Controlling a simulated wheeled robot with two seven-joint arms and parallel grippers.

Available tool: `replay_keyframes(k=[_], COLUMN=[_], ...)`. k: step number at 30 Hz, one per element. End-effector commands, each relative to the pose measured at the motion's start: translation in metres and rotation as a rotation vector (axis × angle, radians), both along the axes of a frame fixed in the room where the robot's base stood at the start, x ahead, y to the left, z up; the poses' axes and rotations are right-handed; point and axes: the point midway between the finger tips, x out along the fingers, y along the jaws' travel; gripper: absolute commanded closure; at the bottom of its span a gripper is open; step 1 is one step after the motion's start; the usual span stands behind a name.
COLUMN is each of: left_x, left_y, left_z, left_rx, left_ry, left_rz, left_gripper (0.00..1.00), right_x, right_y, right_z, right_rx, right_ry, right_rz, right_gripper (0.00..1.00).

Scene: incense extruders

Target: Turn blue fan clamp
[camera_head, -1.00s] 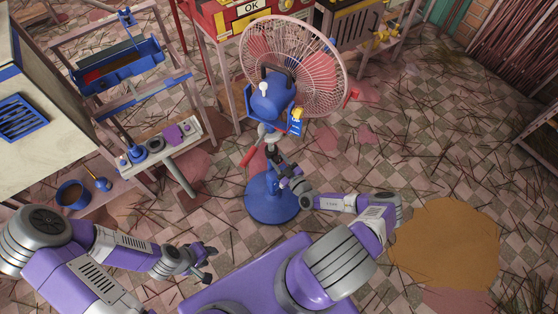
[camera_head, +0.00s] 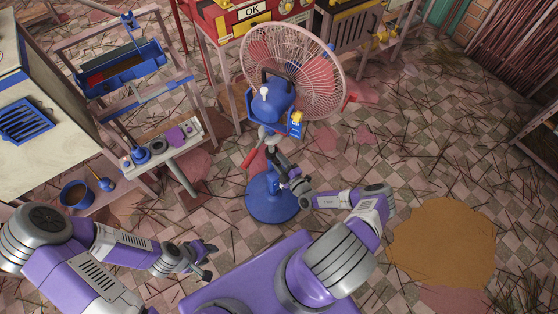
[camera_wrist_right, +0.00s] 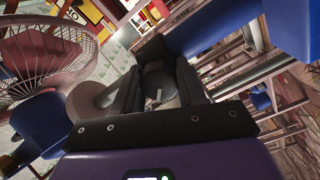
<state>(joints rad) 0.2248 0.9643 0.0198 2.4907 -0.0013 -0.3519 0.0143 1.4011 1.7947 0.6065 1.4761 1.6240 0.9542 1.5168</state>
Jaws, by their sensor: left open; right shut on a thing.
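The fan has a pink wire cage (camera_head: 318,75), a blue motor housing (camera_head: 272,100) and a round blue base (camera_head: 271,203). My right gripper (camera_head: 283,172) is at the fan's stand, between the housing and the base. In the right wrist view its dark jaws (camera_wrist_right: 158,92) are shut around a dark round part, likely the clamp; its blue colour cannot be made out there. The cage (camera_wrist_right: 45,60) shows at the left of that view. My left gripper (camera_head: 203,262) is open and empty over the floor, apart from the fan.
A shelf rack with a blue tray (camera_head: 120,68) and small tools stands at left. A red machine (camera_head: 235,18) stands behind the fan. A purple surface (camera_head: 245,275) is at the front.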

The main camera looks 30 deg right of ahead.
Motion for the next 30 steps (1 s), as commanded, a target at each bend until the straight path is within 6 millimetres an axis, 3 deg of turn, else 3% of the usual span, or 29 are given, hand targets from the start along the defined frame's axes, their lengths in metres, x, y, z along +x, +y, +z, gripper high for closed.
replay_keyframes(k=[18,30], left_x=[0.000,0.000], left_y=[0.000,0.000], left_z=[0.021,0.029], left_rx=[0.000,0.000], left_ry=[0.000,0.000], left_rz=[0.000,0.000], left_gripper=[0.57,0.57], right_x=[-0.002,-0.001], right_y=[-0.005,-0.006], right_z=[0.000,0.001], right_rx=[-0.581,-0.844], right_ry=[-0.038,-0.059], right_rz=[-0.007,-0.008], right_gripper=[0.90,0.90])
